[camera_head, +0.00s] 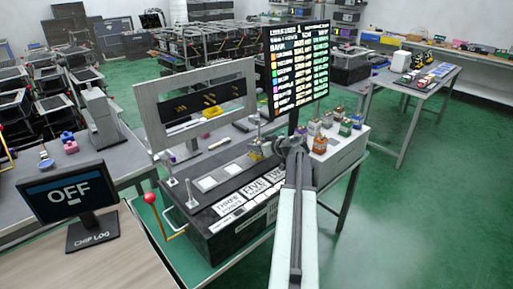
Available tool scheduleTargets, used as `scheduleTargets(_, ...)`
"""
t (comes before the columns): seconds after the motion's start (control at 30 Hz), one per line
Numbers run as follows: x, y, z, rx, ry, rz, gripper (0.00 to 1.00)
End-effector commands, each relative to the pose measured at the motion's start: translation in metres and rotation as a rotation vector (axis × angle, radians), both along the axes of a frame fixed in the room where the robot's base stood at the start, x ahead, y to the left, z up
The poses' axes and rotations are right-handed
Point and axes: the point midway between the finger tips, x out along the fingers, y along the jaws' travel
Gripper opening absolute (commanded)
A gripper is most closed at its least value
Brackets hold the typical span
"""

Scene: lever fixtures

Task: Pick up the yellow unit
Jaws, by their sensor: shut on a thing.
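The yellow unit (255,156) is a small block at the tip of my gripper (259,147), over the back right of the dark console. My arm reaches up from the bottom of the picture and bends left at the wrist. The gripper is shut on the yellow unit. The fingers are small and partly blurred, and I cannot tell whether the unit touches the console top.
Several coloured units (320,143) stand on a white box right of my wrist. The dark console (215,238) has labelled keys, and a grey frame (152,103) stands behind it. A red-knobbed lever (150,198) is at its left. A screen (69,194) reads "OFF".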

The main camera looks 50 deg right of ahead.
Motion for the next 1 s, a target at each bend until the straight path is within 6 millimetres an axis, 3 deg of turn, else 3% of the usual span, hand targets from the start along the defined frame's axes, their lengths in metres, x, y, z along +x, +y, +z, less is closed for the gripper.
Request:
scheduleTargets(0.33, 0.001, 0.001, 0.042, 0.0, 0.0, 0.001, 0.0)
scheduleTargets(0.4, -0.016, 0.007, 0.036, 0.001, 0.0, -0.001, 0.0)
scheduleTargets(0.8, -0.116, 0.042, 0.046, 0.0, -0.001, -0.002, 0.0)
scheduleTargets(1.0, -0.145, 0.05, 0.048, 0.0, 0.0, 0.0, 0.0)
